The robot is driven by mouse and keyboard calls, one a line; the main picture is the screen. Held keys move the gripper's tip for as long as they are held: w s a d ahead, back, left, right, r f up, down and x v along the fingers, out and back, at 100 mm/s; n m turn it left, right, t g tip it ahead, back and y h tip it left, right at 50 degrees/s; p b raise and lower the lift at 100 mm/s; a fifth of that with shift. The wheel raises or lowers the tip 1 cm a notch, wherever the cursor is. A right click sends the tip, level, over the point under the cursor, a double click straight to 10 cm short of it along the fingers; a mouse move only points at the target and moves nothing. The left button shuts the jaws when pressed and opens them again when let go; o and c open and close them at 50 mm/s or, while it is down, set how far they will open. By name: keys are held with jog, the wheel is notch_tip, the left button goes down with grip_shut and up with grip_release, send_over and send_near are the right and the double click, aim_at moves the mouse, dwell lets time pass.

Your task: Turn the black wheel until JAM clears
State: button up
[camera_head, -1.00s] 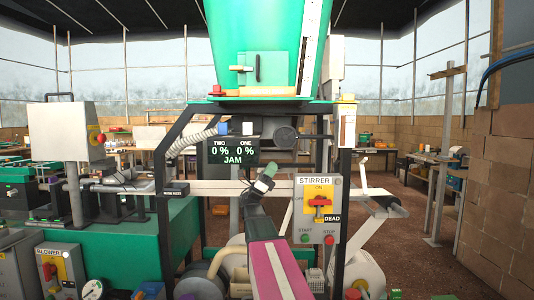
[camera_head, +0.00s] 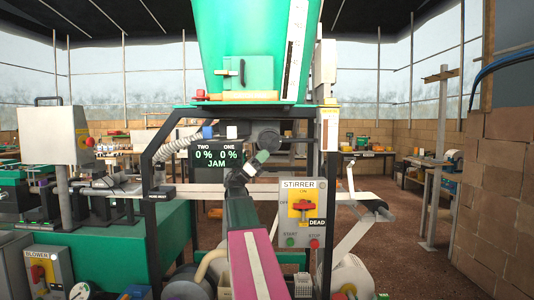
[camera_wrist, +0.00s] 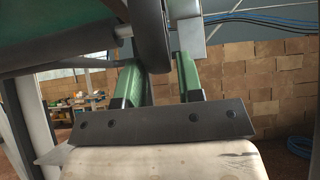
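The black wheel (camera_head: 268,137) is a dark disc on the machine's frame, below the green hopper and right of the display. The display (camera_head: 218,155) reads TWO 0 %, ONE 0 % and JAM. My gripper (camera_head: 263,155) is just below and left of the wheel in the head view. In the wrist view the wheel (camera_wrist: 152,38) shows edge-on at the top, its lower rim between the two green fingers of my gripper (camera_wrist: 162,62). The fingers are apart, with a gap beside the right one; whether the left one touches the rim I cannot tell.
The STIRRER panel (camera_head: 303,215) with a red switch and a DEAD tag stands right of my arm. A BLOWER box (camera_head: 48,270) is at lower left. Black frame posts flank the wheel. A brick wall (camera_head: 497,190) bounds the right; floor between is open.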

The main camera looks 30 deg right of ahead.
jog(key=shift+x, duration=0.95)
jog(key=shift+d, duration=0.1)
